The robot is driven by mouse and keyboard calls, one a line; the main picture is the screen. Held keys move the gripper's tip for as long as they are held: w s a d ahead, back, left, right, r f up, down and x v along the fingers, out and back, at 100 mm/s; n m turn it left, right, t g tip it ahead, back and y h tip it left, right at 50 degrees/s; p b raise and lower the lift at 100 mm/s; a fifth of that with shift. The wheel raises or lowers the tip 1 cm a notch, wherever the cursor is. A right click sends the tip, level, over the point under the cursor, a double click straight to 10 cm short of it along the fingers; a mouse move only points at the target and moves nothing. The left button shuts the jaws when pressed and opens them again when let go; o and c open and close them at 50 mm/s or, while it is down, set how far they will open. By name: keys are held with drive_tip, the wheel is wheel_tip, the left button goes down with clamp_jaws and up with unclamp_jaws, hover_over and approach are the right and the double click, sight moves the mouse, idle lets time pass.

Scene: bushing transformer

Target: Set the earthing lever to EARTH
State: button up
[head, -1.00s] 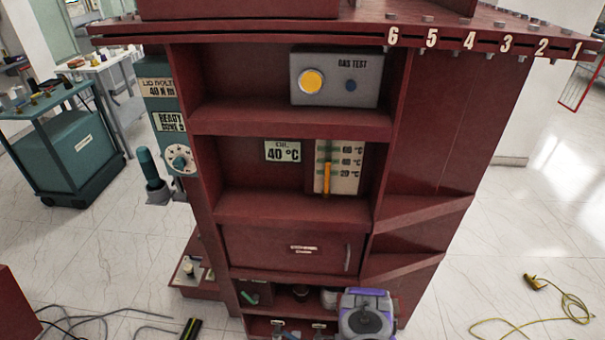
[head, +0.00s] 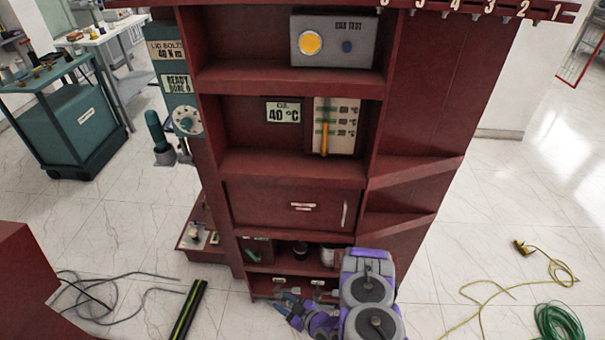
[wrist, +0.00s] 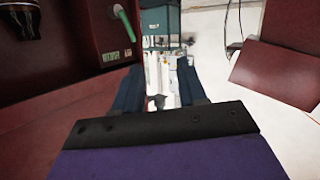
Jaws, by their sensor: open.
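The earthing lever appears to be the green handle (wrist: 124,23) in the upper left of the wrist view. It is tilted against a dark red panel, above two small pale labels (wrist: 119,56) too blurred to read. It also shows small in the head view as a green handle (head: 251,253) in the low left compartment of the red cabinet. My gripper (wrist: 160,82) is open, with nothing between its dark blue fingers. The lever lies beyond and left of the fingers, apart from them. In the head view my gripper (head: 286,303) is low before the cabinet's bottom shelf.
The red cabinet (head: 295,165) fills the middle, with a closed door (head: 290,206) above the low compartments. A dark red block (head: 25,285) stands at left. A black-and-yellow bar (head: 188,310) and grey cables (head: 125,290) lie on the floor. Yellow cable (head: 480,300) lies right.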

drive_tip(key=w+d+r+g+h, duration=0.2)
drive_tip(key=w+d+r+h, duration=0.3)
drive_tip(key=w+r, duration=0.65)
drive_tip(key=s+d+r+m+g+h, duration=0.1)
drive_tip(key=s+d+r+m+h, duration=0.1)
drive_tip(key=d+r, duration=0.45)
drive_tip(key=s+d+r+m+g+h, duration=0.2)
drive_tip(key=d+r+h, duration=0.1)
drive_tip(key=r, duration=0.7)
drive_tip(key=s+d+r+m+g+h, duration=0.1)
drive_tip(key=s+d+r+m, duration=0.15)
drive_tip(key=s+r, duration=0.5)
drive_tip(key=s+d+r+m+g+h, duration=0.1)
drive_tip(key=s+d+r+m+g, duration=0.1)
drive_tip(key=s+d+r, duration=0.5)
drive_tip(key=s+a+r+m+g, duration=0.1)
drive_tip(key=s+a+r, duration=0.1)
drive_tip(key=s, duration=0.9)
drive_tip(key=s+a+r+m+g, duration=0.1)
drive_tip(key=s+r, duration=0.4)
drive_tip(key=s, duration=0.7)
drive_tip(key=shift+s+a+m+g, duration=0.25)
drive_tip(key=shift+a+m+g, duration=0.15)
drive_tip(key=shift+m+g, duration=0.25)
